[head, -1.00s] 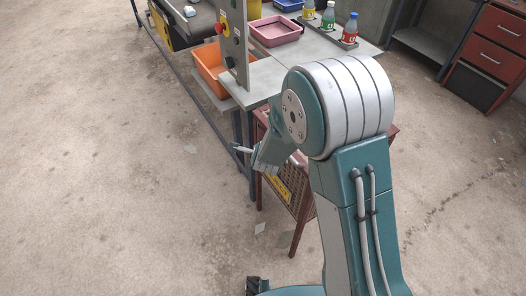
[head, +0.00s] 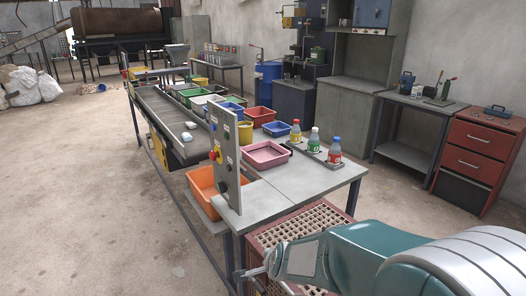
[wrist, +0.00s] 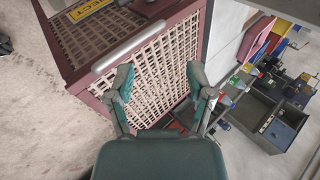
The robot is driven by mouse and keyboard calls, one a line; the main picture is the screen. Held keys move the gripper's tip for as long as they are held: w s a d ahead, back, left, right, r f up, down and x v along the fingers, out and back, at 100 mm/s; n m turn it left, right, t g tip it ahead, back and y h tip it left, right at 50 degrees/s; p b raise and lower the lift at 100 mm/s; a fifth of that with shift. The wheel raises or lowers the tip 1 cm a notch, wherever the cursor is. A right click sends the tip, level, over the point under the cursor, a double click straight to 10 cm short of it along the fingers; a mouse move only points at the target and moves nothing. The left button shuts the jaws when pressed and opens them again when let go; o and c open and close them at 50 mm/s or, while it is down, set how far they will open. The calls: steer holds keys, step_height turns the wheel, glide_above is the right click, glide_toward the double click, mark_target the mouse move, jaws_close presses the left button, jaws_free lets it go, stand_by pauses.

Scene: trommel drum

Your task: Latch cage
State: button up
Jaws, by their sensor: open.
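The cage (head: 318,215) has a dark red frame and pale mesh panels, and stands at the near end of the bench in the head view. My arm hides part of it. In the wrist view its mesh side (wrist: 172,50) fills the middle, with a grey bar handle (wrist: 128,46) along one edge and a yellow label (wrist: 88,9) at the top. My gripper (wrist: 160,72) is open with its teal fingers spread in front of the mesh, nothing between them. It also shows small beside the cage in the head view (head: 254,272). I cannot make out the latch clearly.
The bench (head: 262,200) carries a grey control panel (head: 224,160), coloured trays and several bottles. An orange bin (head: 203,190) sits below the panel. A red drawer cabinet (head: 478,160) stands at right. The concrete floor (head: 100,200) at left is open.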

steer(key=s+d+r+n, duration=0.4)
steer(key=s, duration=0.3)
steer(key=s+d+r+n+g+h, duration=0.1)
steer(key=s+d+r+n, duration=0.3)
steer(key=s, duration=0.4)
steer(key=s+d+r+n+h, duration=0.1)
steer(key=s+d+r+n, duration=0.4)
steer(key=s, duration=0.2)
steer(key=shift+s+r+g, duration=0.35)
steer(key=shift+g, duration=0.05)
steer(key=shift+s+d, duration=0.25)
steer(key=shift+s, duration=0.05)
steer(key=c, duration=0.5)
jaws_close()
steer(key=shift+s, duration=0.1)
